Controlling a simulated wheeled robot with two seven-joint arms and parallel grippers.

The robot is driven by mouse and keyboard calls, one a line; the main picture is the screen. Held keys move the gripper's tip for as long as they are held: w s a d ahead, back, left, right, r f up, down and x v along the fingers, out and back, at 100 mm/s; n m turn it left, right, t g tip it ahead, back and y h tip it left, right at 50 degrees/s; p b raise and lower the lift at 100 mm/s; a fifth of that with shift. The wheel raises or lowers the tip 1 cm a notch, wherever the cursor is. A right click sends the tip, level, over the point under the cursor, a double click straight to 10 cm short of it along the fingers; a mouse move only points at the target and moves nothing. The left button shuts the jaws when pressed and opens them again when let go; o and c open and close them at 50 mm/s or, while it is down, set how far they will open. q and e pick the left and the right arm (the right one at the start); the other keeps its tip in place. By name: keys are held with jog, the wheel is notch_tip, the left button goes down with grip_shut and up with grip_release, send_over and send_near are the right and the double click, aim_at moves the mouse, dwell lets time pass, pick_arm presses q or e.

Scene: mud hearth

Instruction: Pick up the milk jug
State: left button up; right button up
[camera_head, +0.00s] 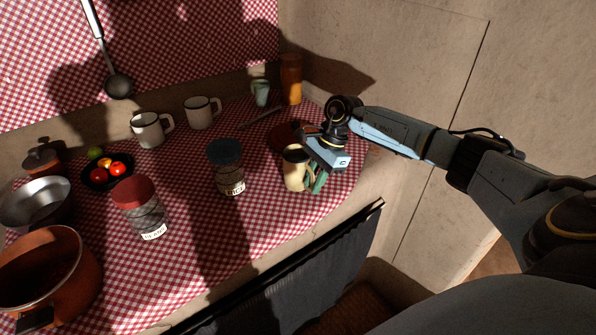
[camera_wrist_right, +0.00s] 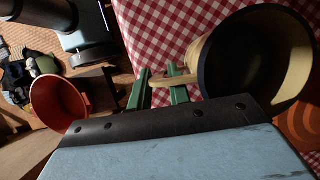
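The cream milk jug (camera_head: 296,170) stands on the checked cloth near the right end of the counter. The right wrist view looks down into its dark open top (camera_wrist_right: 257,58), with its handle (camera_wrist_right: 165,82) toward the green fingers. My right gripper (camera_head: 319,180) is at the jug's right side, at the handle. In the wrist view the green fingertips (camera_wrist_right: 159,88) stand apart with the handle's outer part between them. A gap shows, and I cannot tell whether either finger touches it. My left gripper is out of view.
A dark-lidded jar (camera_head: 228,168) and a red-lidded jar (camera_head: 139,207) stand left of the jug. Two white mugs (camera_head: 151,129) (camera_head: 201,112), a pale green cup (camera_head: 261,92) and an orange jar (camera_head: 291,79) stand behind. A terracotta pot (camera_head: 50,275) is front left. The wall is close on the right.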

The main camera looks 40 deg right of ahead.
jog(key=shift+f, duration=0.1)
grip_shut()
jog(key=shift+s+a, duration=0.1)
dwell(1.2)
